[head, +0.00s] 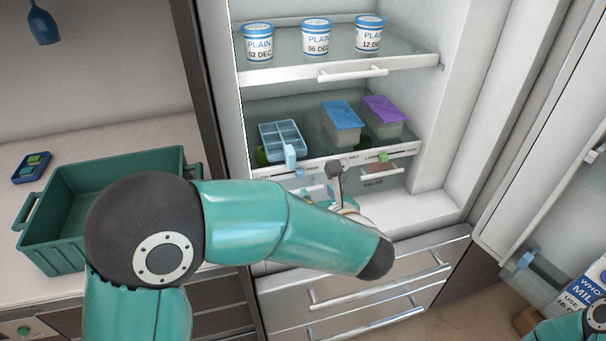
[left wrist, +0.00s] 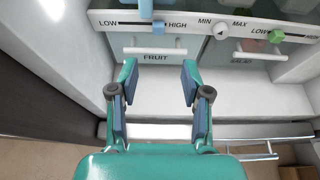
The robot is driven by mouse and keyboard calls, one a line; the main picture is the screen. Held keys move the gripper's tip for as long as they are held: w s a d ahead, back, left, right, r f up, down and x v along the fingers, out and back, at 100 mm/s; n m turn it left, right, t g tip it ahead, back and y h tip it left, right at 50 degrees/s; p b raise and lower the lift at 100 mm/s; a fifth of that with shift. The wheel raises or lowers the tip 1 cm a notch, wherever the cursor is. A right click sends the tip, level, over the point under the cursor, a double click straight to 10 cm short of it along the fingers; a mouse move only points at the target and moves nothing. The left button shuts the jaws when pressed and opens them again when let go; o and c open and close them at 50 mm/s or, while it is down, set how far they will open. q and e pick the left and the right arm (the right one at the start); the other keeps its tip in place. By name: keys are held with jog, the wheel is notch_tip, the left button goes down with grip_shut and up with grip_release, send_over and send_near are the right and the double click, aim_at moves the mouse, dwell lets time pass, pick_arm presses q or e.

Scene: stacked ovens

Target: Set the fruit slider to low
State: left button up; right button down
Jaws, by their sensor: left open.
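The fruit slider is a blue knob (left wrist: 158,28) on a dark track between LOW and HIGH in the left wrist view, right of the track's middle and nearer HIGH. The drawer marked FRUIT (left wrist: 155,58) is below it, with a white bar handle. In the head view the knob (head: 300,173) is small, just above my arm. My left gripper (left wrist: 158,82) is open and empty, its fingers in front of and below the FRUIT drawer, apart from the knob. In the head view my left gripper (head: 333,184) is mostly hidden behind my forearm. My right gripper is out of view.
A blue ice tray (head: 282,140) overhangs the shelf just above the slider. Blue- and purple-lidded boxes (head: 341,116) stand beside it. A dial (left wrist: 221,31) and a green slider (left wrist: 276,36) are to the right. A green crate (head: 110,168) stands left; the open door (head: 560,170) is right.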

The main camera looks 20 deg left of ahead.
aim_at(301, 175)
pick_arm(q)
jog(key=p+x, duration=0.1)
jog(key=x, duration=1.2)
jog(key=shift+a+f, duration=0.1)
jog(key=shift+s, duration=0.1)
jog(key=shift+c, duration=0.2)
grip_shut()
